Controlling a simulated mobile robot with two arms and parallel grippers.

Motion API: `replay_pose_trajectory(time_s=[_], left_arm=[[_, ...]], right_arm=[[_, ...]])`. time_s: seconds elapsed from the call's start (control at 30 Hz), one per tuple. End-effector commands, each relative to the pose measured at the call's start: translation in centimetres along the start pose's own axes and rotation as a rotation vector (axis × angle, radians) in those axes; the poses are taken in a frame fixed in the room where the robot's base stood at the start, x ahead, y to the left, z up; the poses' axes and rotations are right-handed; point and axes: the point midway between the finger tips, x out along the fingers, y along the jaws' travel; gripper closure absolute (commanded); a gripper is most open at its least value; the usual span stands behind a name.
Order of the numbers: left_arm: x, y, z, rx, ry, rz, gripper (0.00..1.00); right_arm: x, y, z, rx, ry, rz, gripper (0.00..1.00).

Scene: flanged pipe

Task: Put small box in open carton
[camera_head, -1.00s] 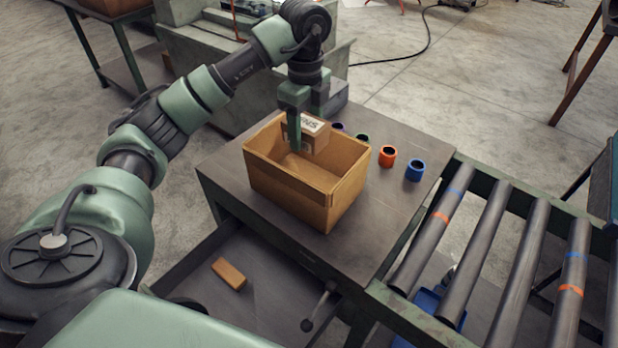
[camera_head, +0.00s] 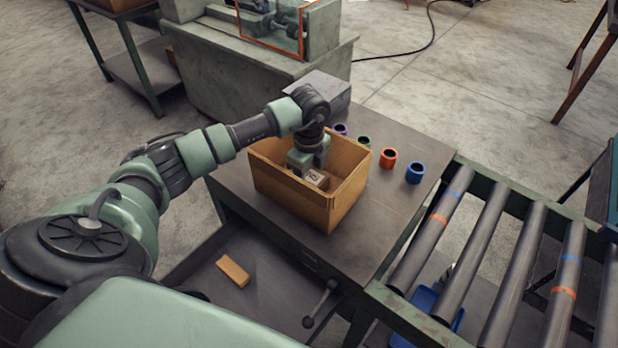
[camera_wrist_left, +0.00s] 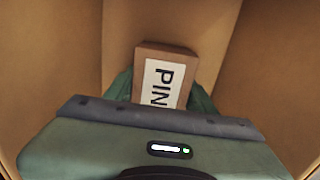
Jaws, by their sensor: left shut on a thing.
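The open carton (camera_head: 290,196) stands on the table, its top open. The small box (camera_head: 316,179) is brown with a white label and is down inside the carton. My left gripper (camera_head: 311,170) reaches into the carton from above and is shut on the small box. In the left wrist view the small box (camera_wrist_left: 165,78) shows dark letters on its label, between the green fingers, with the carton walls (camera_wrist_left: 60,60) around it. Whether the box touches the carton floor cannot be told. My right gripper is not in view.
A roller conveyor (camera_head: 480,250) runs along the right. An open drawer (camera_head: 200,270) holds an orange-brown block (camera_head: 232,271).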

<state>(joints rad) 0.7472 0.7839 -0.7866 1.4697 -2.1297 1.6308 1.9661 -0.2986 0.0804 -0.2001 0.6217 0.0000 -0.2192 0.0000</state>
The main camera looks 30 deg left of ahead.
Motion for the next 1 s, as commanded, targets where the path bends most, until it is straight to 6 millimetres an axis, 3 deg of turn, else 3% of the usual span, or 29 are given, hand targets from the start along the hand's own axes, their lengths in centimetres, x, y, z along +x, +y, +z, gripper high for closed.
replay_pose_trajectory(time_s=[0.27, 0.3, 0.37, 0.77, 1.0], left_arm=[[0.3, -0.1, 0.0, 0.000, 0.000, -0.001, 1.00], [0.3, 0.0, 0.0, 0.000, 0.000, 0.000, 0.37], [0.2, 0.0, 0.0, 0.000, 0.000, 0.000, 0.24], [-0.3, -0.1, 0.0, 0.000, 0.000, -0.001, 0.24], [-4.4, -0.2, 0.1, 0.001, -0.001, -0.006, 0.24]], right_arm=[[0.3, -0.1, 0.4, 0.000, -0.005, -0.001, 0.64], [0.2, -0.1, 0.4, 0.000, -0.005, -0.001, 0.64], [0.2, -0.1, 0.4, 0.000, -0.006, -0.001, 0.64], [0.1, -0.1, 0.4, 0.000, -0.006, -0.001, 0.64], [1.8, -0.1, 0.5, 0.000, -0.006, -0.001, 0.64]])
